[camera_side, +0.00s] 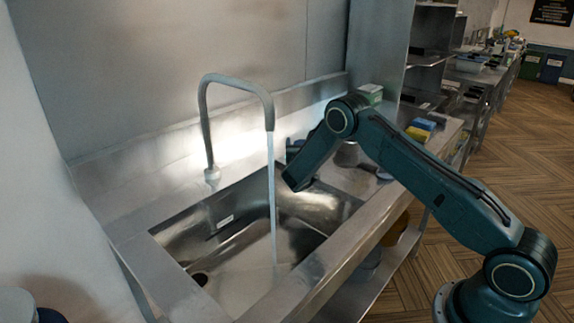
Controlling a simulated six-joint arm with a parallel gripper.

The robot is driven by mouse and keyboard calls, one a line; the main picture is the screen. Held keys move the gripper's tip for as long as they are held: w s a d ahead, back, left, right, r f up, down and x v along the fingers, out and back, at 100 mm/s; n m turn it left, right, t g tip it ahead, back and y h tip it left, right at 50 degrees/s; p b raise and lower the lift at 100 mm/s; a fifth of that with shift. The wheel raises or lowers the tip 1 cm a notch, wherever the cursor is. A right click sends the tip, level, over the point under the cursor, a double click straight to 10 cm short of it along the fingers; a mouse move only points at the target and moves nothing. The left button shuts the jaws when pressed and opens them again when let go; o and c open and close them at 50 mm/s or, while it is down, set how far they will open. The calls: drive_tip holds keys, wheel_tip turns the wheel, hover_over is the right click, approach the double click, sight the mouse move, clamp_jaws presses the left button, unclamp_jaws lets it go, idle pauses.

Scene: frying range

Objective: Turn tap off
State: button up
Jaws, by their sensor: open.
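A tall grey gooseneck tap (205,125) stands at the back left of a steel sink. Its spout (268,108) curves out over the basin. A thin stream of water (272,200) falls from the spout into the sink basin (205,235), so the tap is running. I cannot make out a tap handle. My forearm slants down and left from the elbow, just right of the stream and over the back right of the basin. A dark part shows behind the forearm. I cannot make out my gripper's fingers, and the forearm hides the area behind it.
The steel counter (125,205) runs along a steel back wall. Shelves stand beyond. A dark drain hole (200,279) shows in the basin. Air left of the tap is free.

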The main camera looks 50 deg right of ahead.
drive_tip(key=shift+x, duration=1.05)
drive_tip(key=c, duration=1)
drive_tip(key=shift+m+g+h, duration=0.5)
drive_tip(key=shift+g, duration=0.1)
drive_tip(key=shift+s+d+m+g+h, duration=0.1)
drive_tip(key=shift+s+m+g+h, duration=0.05)
drive_tip(key=shift+m+g+h, duration=0.7)
drive_tip(key=shift+s+d+m+g+h, duration=0.1)
drive_tip(key=shift+m+g+h, duration=0.25)
drive_tip(key=shift+m+g, duration=0.55)
drive_tip(key=shift+s+d+m+g+h, duration=0.15)
drive_tip(key=shift+m+g+h, duration=0.2)
drive_tip(key=shift+m+g, duration=0.75)
drive_tip(key=shift+s+a+m+g+h, duration=0.1)
drive_tip(key=shift+m+g+h, duration=0.25)
drive_tip(key=shift+g, duration=1.4)
